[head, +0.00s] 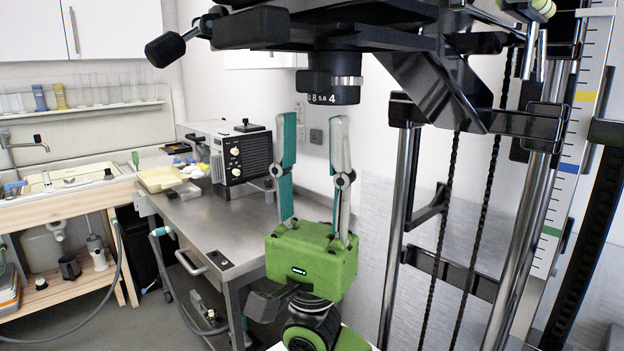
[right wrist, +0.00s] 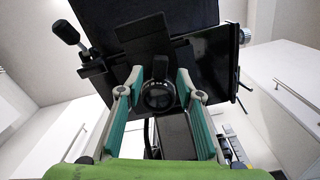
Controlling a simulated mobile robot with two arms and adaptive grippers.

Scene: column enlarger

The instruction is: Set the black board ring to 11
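The black ring (head: 333,97) is on the lens under the enlarger head, with white numbers 8, 5.6 and 4 on its visible side. The number 11 is not readable. From below, in the right wrist view, the ring (right wrist: 158,97) shows as a dark round lens rim between my fingers. My right gripper (head: 315,118) is green with teal finger pads and points upward. Its fingers are open and empty, with the tips just below the ring in the head view. They also show spread in the right wrist view (right wrist: 160,78). My left gripper is not in view.
The enlarger head (head: 365,25) spreads above the ring, with a black knob (head: 165,49) at its left. Metal columns and a scale (head: 580,130) stand at the right. A steel table (head: 205,225) with a grey box-shaped device (head: 235,150) and a sink (head: 75,177) are behind, at left.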

